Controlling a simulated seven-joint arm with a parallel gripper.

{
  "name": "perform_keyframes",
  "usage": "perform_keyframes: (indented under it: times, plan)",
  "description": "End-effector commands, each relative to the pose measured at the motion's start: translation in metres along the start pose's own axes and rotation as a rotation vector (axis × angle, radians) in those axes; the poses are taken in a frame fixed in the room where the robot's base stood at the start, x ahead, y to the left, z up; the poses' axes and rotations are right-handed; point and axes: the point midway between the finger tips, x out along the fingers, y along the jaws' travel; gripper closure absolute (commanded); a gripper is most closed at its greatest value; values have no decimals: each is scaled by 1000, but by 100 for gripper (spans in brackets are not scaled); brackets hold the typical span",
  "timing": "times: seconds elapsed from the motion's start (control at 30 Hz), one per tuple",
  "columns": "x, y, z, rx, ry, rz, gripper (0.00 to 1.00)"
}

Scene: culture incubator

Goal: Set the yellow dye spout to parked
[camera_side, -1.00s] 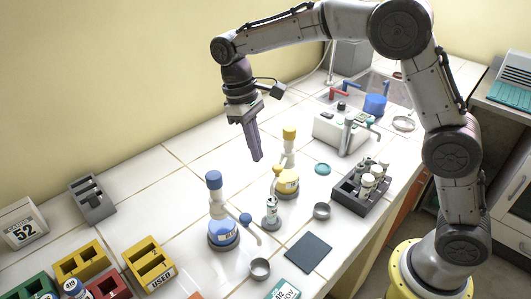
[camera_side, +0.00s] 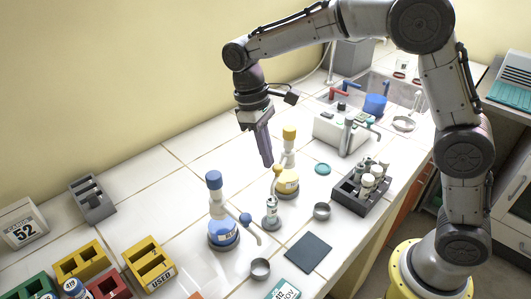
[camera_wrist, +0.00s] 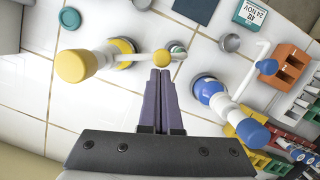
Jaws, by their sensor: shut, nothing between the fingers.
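The yellow dye dispenser (camera_side: 287,183) stands on the tiled bench with a yellow cap on top. In the wrist view its cap (camera_wrist: 76,66) is at the left, and its spout (camera_wrist: 135,57) reaches right to a yellow knob (camera_wrist: 162,55). A small vial (camera_side: 271,212) stands below the spout's end; it shows partly in the wrist view (camera_wrist: 177,47). My gripper (camera_side: 268,164) is shut and empty, pointing down, with its tips (camera_wrist: 160,72) close beside the spout's knob. I cannot tell whether they touch.
A blue dye dispenser (camera_side: 223,233) with its own spout stands left of the yellow one. A dark rack of bottles (camera_side: 352,198), metal cups (camera_side: 321,211) and a dark pad (camera_side: 307,253) lie to the right and front. Bench behind the dispensers is clear.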

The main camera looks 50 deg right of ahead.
Motion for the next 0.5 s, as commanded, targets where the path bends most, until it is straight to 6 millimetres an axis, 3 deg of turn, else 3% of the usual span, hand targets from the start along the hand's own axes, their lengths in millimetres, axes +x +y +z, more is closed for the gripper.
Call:
perform_keyframes:
  times: [0.5]
  plan:
    - [2, -2, 10, -112, -1, 27, 100]
